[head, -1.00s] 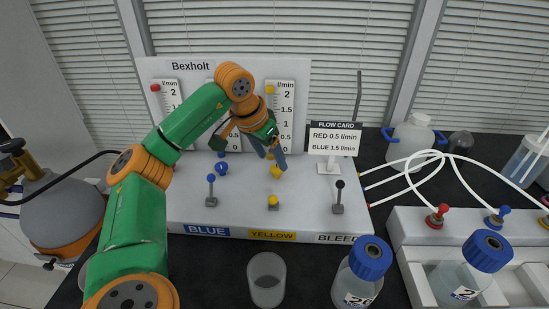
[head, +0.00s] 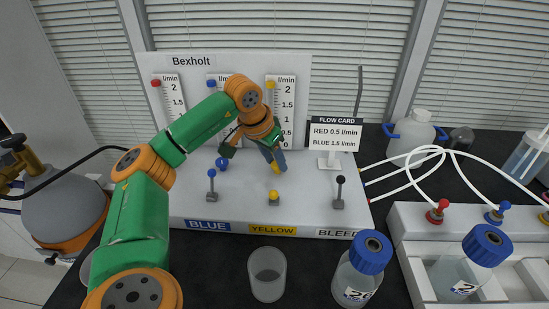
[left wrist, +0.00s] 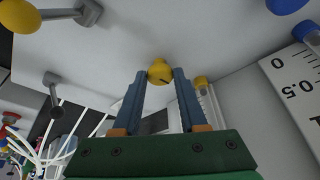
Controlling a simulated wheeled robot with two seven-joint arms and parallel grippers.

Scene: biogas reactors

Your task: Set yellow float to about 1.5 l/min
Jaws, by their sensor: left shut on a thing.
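A yellow knob (left wrist: 160,72) with a dark pointer mark sits between the fingertips of my left gripper (left wrist: 160,78). In the head view my left gripper (head: 274,160) is shut on this knob (head: 281,168) at the panel's foot. The yellow flow tube's scale (head: 287,100) shows 2 and 1.5; its lower part is partly hidden by my arm. A yellow piece (head: 270,85) shows at the tube's top; I cannot tell whether it is cap or float, so the reading is unclear. My right gripper is out of view.
The yellow lever (head: 273,197), blue lever (head: 212,182) and bleed lever (head: 339,190) stand in front. A blue knob (head: 222,163) is to the left. The flow card (head: 336,133) stands close to the right. A beaker (head: 267,274) and blue-capped bottle (head: 362,268) stand nearer.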

